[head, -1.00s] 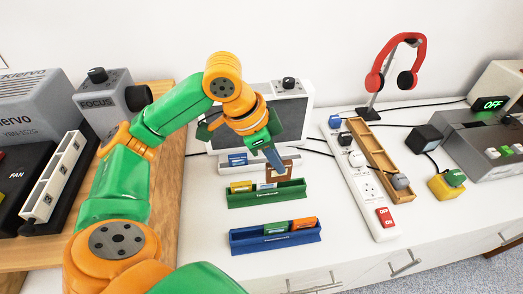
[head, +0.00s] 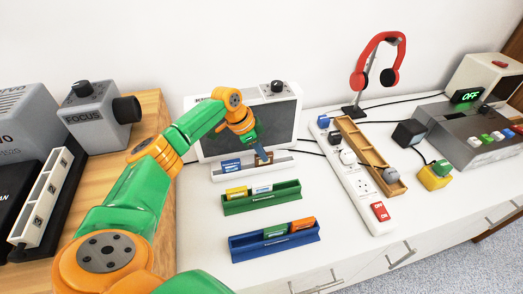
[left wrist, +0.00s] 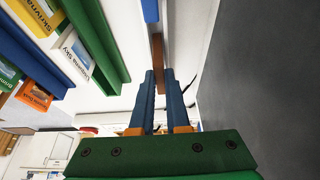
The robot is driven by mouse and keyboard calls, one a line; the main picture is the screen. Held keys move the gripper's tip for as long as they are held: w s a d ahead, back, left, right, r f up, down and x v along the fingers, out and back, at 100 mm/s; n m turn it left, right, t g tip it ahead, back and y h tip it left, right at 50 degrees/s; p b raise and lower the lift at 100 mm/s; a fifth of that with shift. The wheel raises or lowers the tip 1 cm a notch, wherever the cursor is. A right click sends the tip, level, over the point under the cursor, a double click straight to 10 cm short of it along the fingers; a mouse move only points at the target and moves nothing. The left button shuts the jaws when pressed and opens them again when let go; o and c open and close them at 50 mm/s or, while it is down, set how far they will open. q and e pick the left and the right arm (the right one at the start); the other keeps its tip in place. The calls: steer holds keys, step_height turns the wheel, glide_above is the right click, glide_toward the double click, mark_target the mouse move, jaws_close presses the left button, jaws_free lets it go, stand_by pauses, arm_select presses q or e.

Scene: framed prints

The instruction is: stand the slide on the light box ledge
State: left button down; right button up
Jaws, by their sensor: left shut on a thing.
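The brown-framed slide (head: 256,162) is between the fingers of my left gripper (head: 263,158), which is shut on it. In the left wrist view the slide (left wrist: 158,58) shows edge-on between the fingertips (left wrist: 159,75). The light box (head: 222,141) stands against the wall with a dark grey screen. Its white ledge (head: 221,176) runs along the foot, and a blue-labelled slide (head: 231,166) stands on its left part. The held slide is at the ledge, right of the blue-labelled one; whether its lower edge touches is hidden. My right gripper is out of view.
A green rack (head: 262,201) with two slides stands in front of the ledge. A blue rack (head: 274,243) with slides is nearer. A power strip (head: 353,180) and wooden tray (head: 375,161) lie to the right. A focus unit (head: 100,114) stands left.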

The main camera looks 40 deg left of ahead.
arm_select(q)
steer(key=shift+f, duration=0.1)
steer(key=c, duration=1.3)
jaws_free()
steer(key=shift+f, duration=0.1)
steer(key=shift+c, duration=0.2)
steer(key=o, duration=0.4)
steer(key=shift+o, duration=0.2)
steer(key=v, duration=1.2)
